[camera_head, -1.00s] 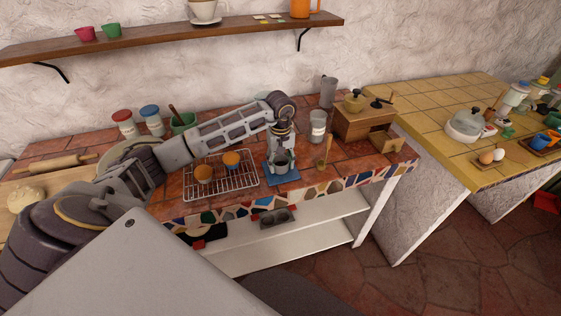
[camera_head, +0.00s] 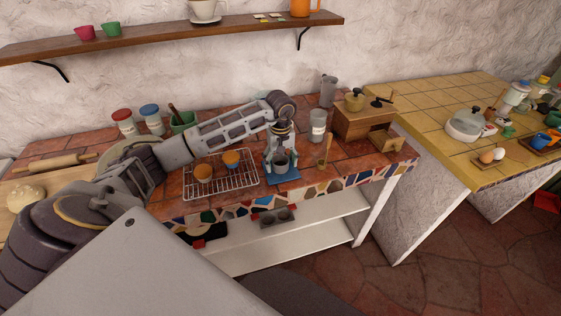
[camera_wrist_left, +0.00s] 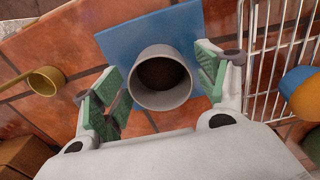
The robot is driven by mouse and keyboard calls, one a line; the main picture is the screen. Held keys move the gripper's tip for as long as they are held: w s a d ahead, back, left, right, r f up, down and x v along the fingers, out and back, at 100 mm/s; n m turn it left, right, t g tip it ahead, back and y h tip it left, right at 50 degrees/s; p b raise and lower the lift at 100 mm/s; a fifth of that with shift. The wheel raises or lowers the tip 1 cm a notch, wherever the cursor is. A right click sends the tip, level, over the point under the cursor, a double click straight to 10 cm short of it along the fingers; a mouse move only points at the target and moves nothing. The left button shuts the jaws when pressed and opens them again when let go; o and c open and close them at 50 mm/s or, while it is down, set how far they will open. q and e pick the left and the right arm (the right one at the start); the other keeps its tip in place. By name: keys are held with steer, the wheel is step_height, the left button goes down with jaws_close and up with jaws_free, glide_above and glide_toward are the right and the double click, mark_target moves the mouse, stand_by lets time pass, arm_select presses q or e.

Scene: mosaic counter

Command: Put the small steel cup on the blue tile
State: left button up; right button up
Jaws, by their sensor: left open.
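The small steel cup (camera_wrist_left: 162,101) is upright, grey, with a dark brown inside. It appears to stand on the blue tile (camera_wrist_left: 123,41), and the cup (camera_head: 281,162) also shows over the tile (camera_head: 285,179) in the head view. My left gripper (camera_head: 281,153) reaches down over the cup. In the left wrist view its green-padded fingers (camera_wrist_left: 160,75) are open on either side of the cup, with gaps between pads and wall. The cup's base is hidden beneath its rim. My right gripper is out of view.
A brass scoop (camera_wrist_left: 46,80) lies on the other side. A grey canister (camera_head: 318,126) and a wooden grinder box (camera_head: 358,125) stand behind right. The counter's mosaic front edge is close.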

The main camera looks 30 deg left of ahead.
arm_select(q)
steer(key=shift+r, duration=0.1)
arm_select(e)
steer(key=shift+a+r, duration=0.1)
arm_select(q)
steer(key=shift+r, duration=0.25)
step_height(320, 180, up, 4)
steer(key=shift+f+b, duration=0.1)
steer(key=shift+b, duration=0.25)
step_height(320, 180, up, 8)
steer(key=shift+f+b, duration=0.2)
steer(key=shift+b, duration=0.25)
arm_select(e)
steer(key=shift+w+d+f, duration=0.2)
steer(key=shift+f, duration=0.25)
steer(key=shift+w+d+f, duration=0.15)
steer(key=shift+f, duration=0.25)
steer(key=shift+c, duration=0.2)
